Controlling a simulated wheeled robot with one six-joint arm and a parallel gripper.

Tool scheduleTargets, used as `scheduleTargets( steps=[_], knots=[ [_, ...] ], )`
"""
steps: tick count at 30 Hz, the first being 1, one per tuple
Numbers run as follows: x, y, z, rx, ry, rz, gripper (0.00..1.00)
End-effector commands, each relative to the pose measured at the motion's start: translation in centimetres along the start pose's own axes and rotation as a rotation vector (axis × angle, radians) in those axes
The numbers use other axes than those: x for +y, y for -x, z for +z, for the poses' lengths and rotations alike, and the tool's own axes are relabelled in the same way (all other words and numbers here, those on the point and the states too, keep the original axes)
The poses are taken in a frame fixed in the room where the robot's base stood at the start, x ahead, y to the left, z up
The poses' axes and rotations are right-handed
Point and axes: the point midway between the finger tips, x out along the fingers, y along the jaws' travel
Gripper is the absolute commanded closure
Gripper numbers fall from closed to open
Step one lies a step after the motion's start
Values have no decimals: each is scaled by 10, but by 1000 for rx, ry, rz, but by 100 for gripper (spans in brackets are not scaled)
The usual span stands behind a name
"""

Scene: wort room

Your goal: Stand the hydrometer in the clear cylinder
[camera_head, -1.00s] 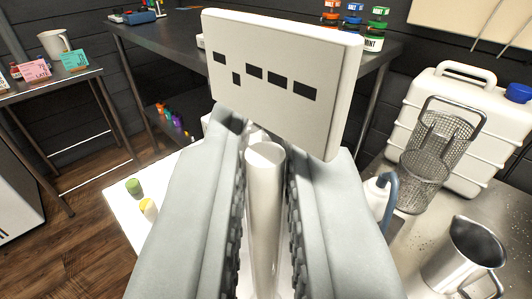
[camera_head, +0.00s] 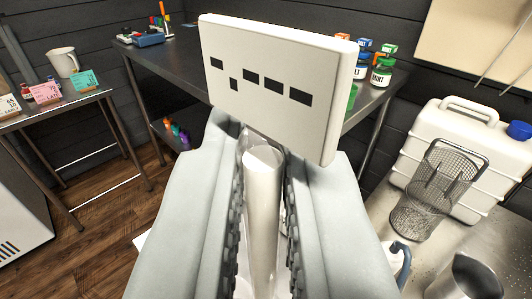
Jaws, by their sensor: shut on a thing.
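My gripper (camera_head: 263,225) is in the middle of the camera view, its two grey padded fingers shut on a pale upright rod, which I take to be the hydrometer (camera_head: 262,190). The rod's flat round top faces me, and its lower end is hidden between the fingers. A white plate with dark rectangular marks (camera_head: 275,125) is just beyond the rod's top, tilted down to the right. I cannot tell whether the plate is joined to the rod. I cannot make out the clear cylinder in this view.
A dark metal table (camera_head: 185,65) behind carries labelled jars (camera_head: 380,77). A side table at left holds a mug (camera_head: 63,62) and coloured cards (camera_head: 85,80). At right are a wire basket (camera_head: 428,200), a white jerrycan (camera_head: 465,150) and a metal jug (camera_head: 475,280).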

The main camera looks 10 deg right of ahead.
Motion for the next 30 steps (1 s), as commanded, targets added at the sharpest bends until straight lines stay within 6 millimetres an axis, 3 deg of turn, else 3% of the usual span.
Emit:
scheduleTargets(
  steps=[3, 10, 30],
  knots=[
    [-18, -13, -26, 4, 2, -2, 100],
    [-32, -24, -48, 7, 0, 3, 100],
    [-32, -24, -15, 6, -2, 4, 100]
  ],
)
